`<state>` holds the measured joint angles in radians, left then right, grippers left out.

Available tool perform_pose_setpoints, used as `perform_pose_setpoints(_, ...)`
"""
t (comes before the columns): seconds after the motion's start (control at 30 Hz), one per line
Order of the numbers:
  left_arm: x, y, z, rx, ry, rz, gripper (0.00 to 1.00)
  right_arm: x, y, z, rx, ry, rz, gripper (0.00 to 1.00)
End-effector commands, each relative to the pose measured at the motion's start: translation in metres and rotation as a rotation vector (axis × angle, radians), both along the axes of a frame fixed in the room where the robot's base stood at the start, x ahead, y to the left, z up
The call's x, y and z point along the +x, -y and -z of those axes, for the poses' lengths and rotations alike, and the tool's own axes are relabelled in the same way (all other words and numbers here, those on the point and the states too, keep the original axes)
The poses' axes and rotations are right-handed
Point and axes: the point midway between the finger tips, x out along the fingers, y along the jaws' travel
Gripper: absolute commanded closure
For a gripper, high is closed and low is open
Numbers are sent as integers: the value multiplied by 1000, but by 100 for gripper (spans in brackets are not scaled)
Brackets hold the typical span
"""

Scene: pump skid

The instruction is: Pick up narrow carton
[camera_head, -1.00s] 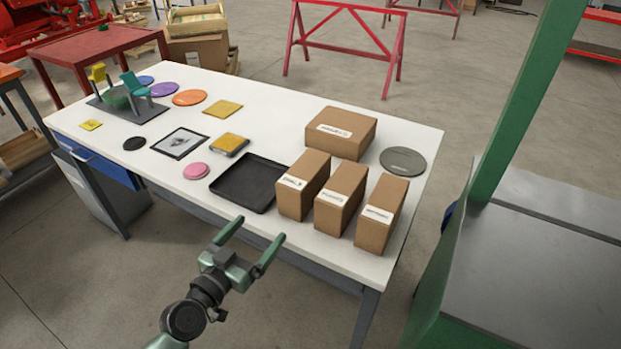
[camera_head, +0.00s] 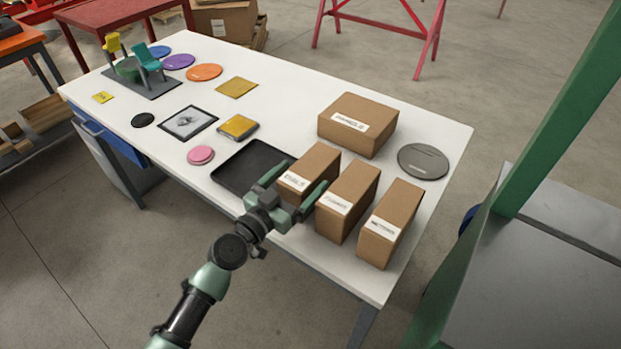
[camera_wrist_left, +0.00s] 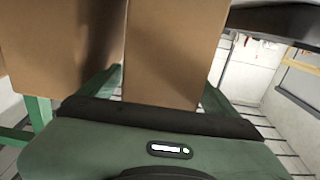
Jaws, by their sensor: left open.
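Three narrow brown cartons with white labels stand in a row near the table's front right: a left one (camera_head: 320,158), a middle one (camera_head: 348,200) and a right one (camera_head: 391,222). My left gripper (camera_head: 306,174) is open at the near end of the left carton, with its fingers at either side of that end. In the left wrist view, the face of one carton (camera_wrist_left: 172,50) fills the space between the two green fingers (camera_wrist_left: 157,92), and a second carton (camera_wrist_left: 60,45) stands beside it. Contact cannot be told. My right gripper is not in view.
A wider brown carton (camera_head: 357,125) stands behind the row, with a grey disc (camera_head: 423,161) to its right. A black tray (camera_head: 240,168) lies left of the row. Coloured discs and a small stand (camera_head: 150,84) occupy the table's left. A green post (camera_head: 570,110) rises at right.

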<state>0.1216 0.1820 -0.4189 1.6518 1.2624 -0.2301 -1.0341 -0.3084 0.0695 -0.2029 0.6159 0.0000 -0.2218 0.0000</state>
Motion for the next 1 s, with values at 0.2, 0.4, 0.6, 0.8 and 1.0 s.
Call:
perform_pose_setpoints(0.2, 20, 15, -1, -2, -1, 1, 9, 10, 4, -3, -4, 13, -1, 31)
perform_pose_setpoints(0.4, 21, 16, 0, 0, 0, 1, 9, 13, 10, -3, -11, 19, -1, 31)
perform_pose_setpoints(0.6, 21, 15, 0, 0, 0, 0, 54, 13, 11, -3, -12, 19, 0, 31)
perform_pose_setpoints(0.8, 21, 15, -2, -2, 2, 0, 98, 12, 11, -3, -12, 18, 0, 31)
perform_pose_setpoints(1.0, 21, 15, -3, -2, 2, 0, 98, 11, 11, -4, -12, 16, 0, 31)
